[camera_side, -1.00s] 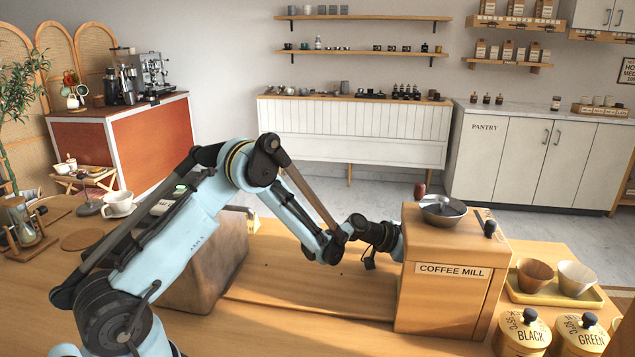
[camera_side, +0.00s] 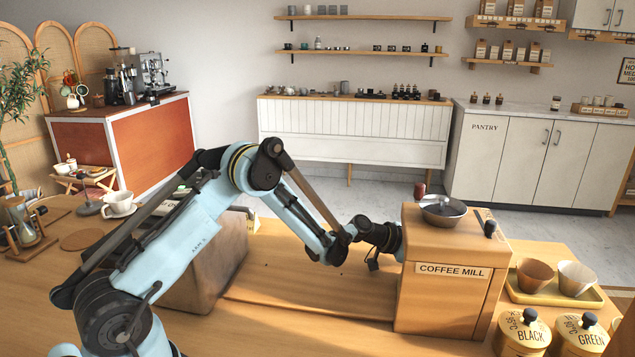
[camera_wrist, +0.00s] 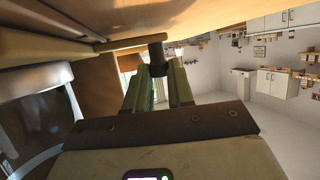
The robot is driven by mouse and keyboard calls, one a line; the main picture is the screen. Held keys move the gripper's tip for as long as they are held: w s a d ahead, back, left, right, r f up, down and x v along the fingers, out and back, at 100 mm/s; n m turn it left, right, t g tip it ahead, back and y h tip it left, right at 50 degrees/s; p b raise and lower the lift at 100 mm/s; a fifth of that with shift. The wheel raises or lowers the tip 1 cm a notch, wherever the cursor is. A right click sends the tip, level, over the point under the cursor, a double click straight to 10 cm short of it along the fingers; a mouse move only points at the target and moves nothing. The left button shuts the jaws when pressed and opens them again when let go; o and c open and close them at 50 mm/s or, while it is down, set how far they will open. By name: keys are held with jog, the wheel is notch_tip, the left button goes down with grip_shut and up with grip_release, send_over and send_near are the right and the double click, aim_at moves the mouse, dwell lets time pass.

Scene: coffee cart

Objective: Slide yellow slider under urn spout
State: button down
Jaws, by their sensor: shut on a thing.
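In the wrist view my gripper (camera_wrist: 158,78) has its two greenish fingers closed around a dark, rounded knob or peg (camera_wrist: 157,52). The knob sits just below a wooden surface at the top of that picture. In the side view my arm reaches behind the coffee mill (camera_side: 445,290), and the mill hides my fingers and what they hold.
A yellow tray (camera_side: 598,294) with two cups lies right of the mill. Two lidded canisters, marked BLACK (camera_side: 520,335) and GREEN (camera_side: 580,337), stand in front of it. A brown block-like thing (camera_side: 215,270) stands under my arm. The wooden board (camera_side: 300,290) between block and mill is clear.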

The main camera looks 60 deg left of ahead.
jog(key=s+a, duration=0.9)
jog(key=shift+s+a, duration=0.35)
jog(key=shift+a, duration=0.05)
jog(key=c, duration=1)
grip_release()
jog(key=shift+d, duration=0.1)
